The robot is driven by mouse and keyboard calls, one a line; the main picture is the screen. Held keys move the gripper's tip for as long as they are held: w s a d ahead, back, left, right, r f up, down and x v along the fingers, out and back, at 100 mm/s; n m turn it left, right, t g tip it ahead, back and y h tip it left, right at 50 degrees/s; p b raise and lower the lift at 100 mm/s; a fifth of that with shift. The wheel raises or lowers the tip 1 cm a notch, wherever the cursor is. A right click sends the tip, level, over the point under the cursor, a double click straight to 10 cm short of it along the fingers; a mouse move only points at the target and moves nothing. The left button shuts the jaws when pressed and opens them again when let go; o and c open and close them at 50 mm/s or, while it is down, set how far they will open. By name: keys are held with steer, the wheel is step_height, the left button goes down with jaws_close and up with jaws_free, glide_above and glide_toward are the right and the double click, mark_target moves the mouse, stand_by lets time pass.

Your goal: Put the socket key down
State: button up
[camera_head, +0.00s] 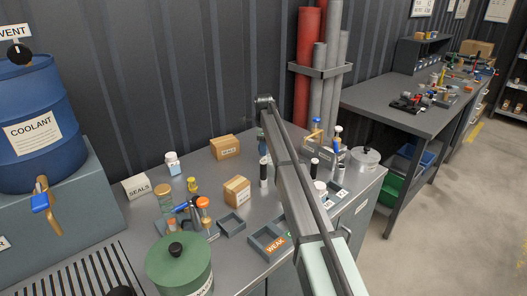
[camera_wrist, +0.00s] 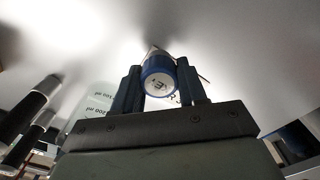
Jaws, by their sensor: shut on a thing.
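My gripper (camera_wrist: 160,90) is shut, in the wrist view, on a blue round-ended thing with a pale, dark-marked end face, which I take to be the socket key (camera_wrist: 160,78). The round end faces the camera between the two dark fingers. A thin rod shows beside it on the right. The far part of the key is hidden, and I cannot tell whether it touches anything. In the head view my arm crosses the bench, and neither the gripper nor the key can be made out.
The grey bench (camera_head: 225,185) holds small cardboard boxes (camera_head: 237,190), a tray marked WEAK (camera_head: 267,243), a green canister (camera_head: 180,265) and a round metal pot (camera_head: 364,158). In the wrist view, dark-and-white cylinders (camera_wrist: 38,100) and a graduated clear vessel (camera_wrist: 97,100) stand left of the gripper.

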steer(key=shift+f, duration=0.85)
steer(key=shift+f, duration=0.1)
steer(key=o, duration=1.1)
step_height(320, 180, up, 12)
steer(key=shift+r, duration=0.1)
